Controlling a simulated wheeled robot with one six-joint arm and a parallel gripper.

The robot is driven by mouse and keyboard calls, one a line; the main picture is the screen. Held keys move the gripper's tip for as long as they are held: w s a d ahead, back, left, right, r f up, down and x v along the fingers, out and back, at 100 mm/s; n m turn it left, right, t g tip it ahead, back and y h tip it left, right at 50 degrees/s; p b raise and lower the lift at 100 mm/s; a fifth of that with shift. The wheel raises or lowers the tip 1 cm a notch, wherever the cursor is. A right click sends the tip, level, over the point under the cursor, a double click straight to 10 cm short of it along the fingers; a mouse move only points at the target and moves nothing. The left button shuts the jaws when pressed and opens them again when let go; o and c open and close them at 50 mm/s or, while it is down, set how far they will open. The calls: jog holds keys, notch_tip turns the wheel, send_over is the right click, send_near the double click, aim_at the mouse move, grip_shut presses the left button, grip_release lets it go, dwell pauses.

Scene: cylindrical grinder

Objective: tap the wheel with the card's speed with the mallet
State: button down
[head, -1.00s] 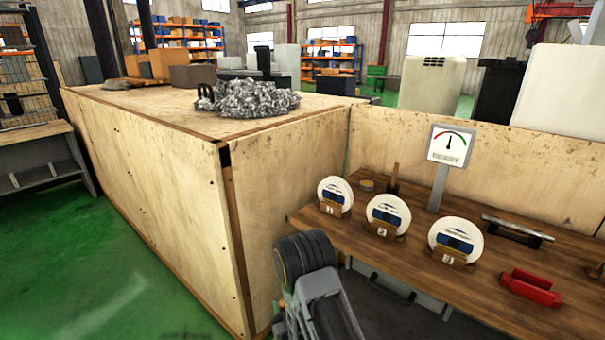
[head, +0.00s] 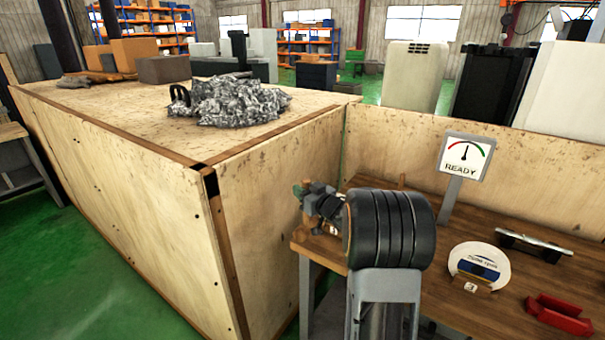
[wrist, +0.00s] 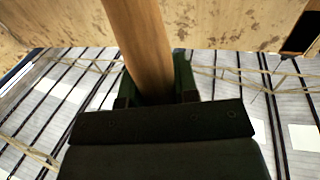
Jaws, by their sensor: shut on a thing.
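My gripper (head: 308,200) is at the left end of the workbench in the head view, partly hidden by my arm. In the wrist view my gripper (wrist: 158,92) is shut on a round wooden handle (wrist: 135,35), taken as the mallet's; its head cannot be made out. One white wheel (head: 479,264) with a blue label stands upright in a wooden holder, right of my arm and apart from my gripper. Its label text is too small to read. The other two wheels are hidden behind my arm. No speed card is readable.
A gauge sign reading READY (head: 465,160) stands behind the wheel. A red block (head: 560,315) and a dark stand with a metal bar (head: 535,243) are at the right of the bench (head: 400,306). Plywood walls (head: 270,210) border it.

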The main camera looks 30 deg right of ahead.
aim_at(309, 180)
jog(key=shift+w+d+r+h, duration=0.2)
jog(key=shift+d+r+h, duration=0.1)
jog(key=shift+d+r, duration=0.65)
jog(key=shift+w+d+r, duration=0.1)
jog(key=shift+d+r, duration=0.1)
jog(key=shift+r, duration=0.05)
jog(key=shift+w+d+p, duration=0.3)
jog(key=shift+w+d, duration=0.1)
jog(key=shift+d, duration=0.4)
jog(key=shift+w+d+p, duration=0.3)
jog(key=shift+w+d, duration=0.15)
jog(key=shift+d, duration=0.35)
jog(key=shift+w+d+p, duration=0.3)
jog(key=shift+w+d, duration=0.1)
jog(key=shift+d, duration=0.5)
jog(key=shift+s+a+b, duration=0.2)
jog(key=shift+s+a, duration=0.2)
jog(key=shift+a, duration=0.4)
jog(key=shift+s+a+b, duration=0.15)
jog(key=shift+s+a, duration=0.25)
jog(key=shift+a, duration=0.4)
jog(key=shift+s+a+b, duration=0.2)
jog(key=shift+s+a, duration=0.2)
jog(key=shift+a, duration=0.4)
